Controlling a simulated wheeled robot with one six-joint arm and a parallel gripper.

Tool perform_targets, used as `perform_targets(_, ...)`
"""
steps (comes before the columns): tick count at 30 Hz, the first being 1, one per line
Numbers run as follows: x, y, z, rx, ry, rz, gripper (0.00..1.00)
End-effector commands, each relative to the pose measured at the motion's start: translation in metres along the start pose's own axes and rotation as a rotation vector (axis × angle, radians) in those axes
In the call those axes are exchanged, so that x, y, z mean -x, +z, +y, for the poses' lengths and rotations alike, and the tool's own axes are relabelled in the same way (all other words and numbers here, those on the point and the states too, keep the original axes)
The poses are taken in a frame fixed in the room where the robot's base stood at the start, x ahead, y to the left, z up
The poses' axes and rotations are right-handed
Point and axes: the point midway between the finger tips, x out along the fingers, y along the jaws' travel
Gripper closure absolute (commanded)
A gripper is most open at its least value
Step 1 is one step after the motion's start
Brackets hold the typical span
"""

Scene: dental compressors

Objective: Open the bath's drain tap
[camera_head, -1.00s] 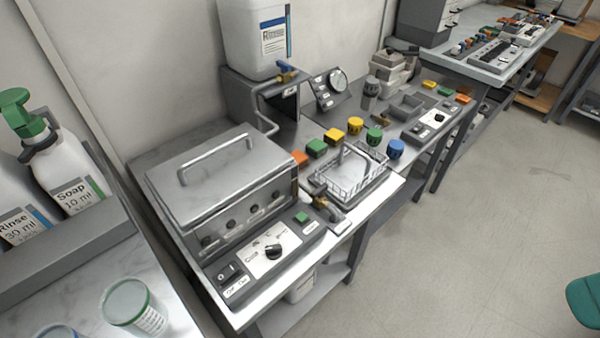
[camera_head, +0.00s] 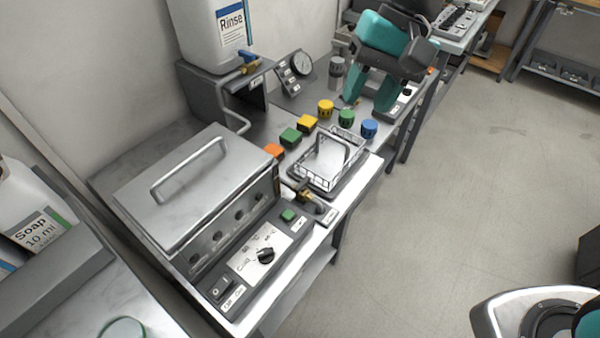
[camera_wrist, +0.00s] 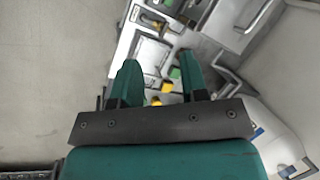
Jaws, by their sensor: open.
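The bath (camera_head: 190,190) is a grey metal box with a handled lid, shut, on the bench at left. Its drain tap (camera_head: 312,198), small and brass with a dark lever, sticks out at its right end, beside the control panel. The lever's exact angle is too small to tell. My gripper (camera_head: 371,98), with teal fingers, is open and empty above the far part of the bench, well beyond the tap and apart from it. In the wrist view my open fingers (camera_wrist: 158,66) point down over the bench, with nothing between them held.
A wire basket (camera_head: 325,162) stands right of the bath. A Rinse tank (camera_head: 215,35) with a blue-handled tap (camera_head: 248,65) stands at the back.

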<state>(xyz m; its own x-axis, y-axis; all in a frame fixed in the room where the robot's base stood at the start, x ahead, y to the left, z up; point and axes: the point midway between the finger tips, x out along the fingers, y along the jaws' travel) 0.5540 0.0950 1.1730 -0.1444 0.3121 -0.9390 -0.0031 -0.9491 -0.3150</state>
Motion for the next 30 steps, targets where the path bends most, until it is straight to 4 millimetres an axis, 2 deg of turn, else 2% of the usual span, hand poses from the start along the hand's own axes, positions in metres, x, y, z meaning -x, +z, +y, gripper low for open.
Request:
perform_targets(1, -0.011, -0.028, -0.004, -0.098, 0.012, -0.031, 0.60)
perform_targets(3, -0.028, -0.060, -0.008, -0.237, 0.030, -0.061, 0.60)
perform_targets(6, -0.056, -0.097, -0.010, -0.415, 0.060, -0.093, 0.60)
perform_targets(9, -0.081, -0.123, -0.009, -0.552, 0.089, -0.114, 0.60)
perform_targets(12, -0.099, -0.138, -0.007, -0.645, 0.110, -0.126, 0.60)
perform_targets(15, -0.110, -0.145, -0.006, -0.695, 0.121, -0.130, 0.60)
perform_targets(20, -0.126, -0.145, -0.005, -0.716, 0.127, -0.135, 0.60)
perform_targets(23, -0.143, -0.141, -0.003, -0.715, 0.128, -0.135, 0.60)
perform_targets(30, -0.196, -0.132, 0.000, -0.714, 0.128, -0.135, 0.60)
